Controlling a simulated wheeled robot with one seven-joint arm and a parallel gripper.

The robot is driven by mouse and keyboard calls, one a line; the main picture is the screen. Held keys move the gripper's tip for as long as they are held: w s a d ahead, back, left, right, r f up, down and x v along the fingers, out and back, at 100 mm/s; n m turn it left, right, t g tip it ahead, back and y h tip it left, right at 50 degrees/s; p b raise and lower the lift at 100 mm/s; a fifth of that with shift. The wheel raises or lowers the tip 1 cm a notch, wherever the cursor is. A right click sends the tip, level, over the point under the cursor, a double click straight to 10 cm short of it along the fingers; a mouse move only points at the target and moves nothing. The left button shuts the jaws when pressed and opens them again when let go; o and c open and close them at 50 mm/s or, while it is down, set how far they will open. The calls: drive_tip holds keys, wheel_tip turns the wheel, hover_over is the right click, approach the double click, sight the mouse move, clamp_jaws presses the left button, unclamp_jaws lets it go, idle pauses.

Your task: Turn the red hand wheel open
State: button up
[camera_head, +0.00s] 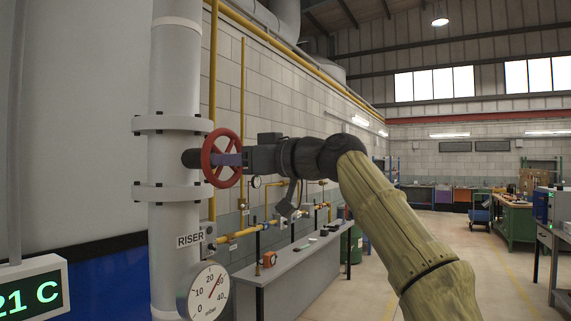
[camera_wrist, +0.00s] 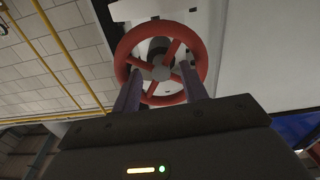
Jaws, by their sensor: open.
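The red hand wheel (camera_head: 222,158) is mounted on the side of the grey vertical riser pipe (camera_head: 176,80), between two flanges. My gripper (camera_head: 228,159) reaches the wheel from the right. In the wrist view its two purple fingers (camera_wrist: 162,92) are apart, one on each side of the lower part of the wheel. The fingertips overlap the rim in the picture; I cannot tell whether they touch it.
A round pressure gauge (camera_head: 208,292) sits low by the riser, under a RISER label (camera_head: 189,240). A grey bench (camera_head: 290,262) stands along the wall below my arm. Yellow pipes (camera_head: 213,70) run up the block wall.

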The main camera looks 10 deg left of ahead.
drive_tip(key=b+v, duration=0.5)
drive_tip(key=v, duration=1.1)
drive_tip(key=shift+a, duration=0.1)
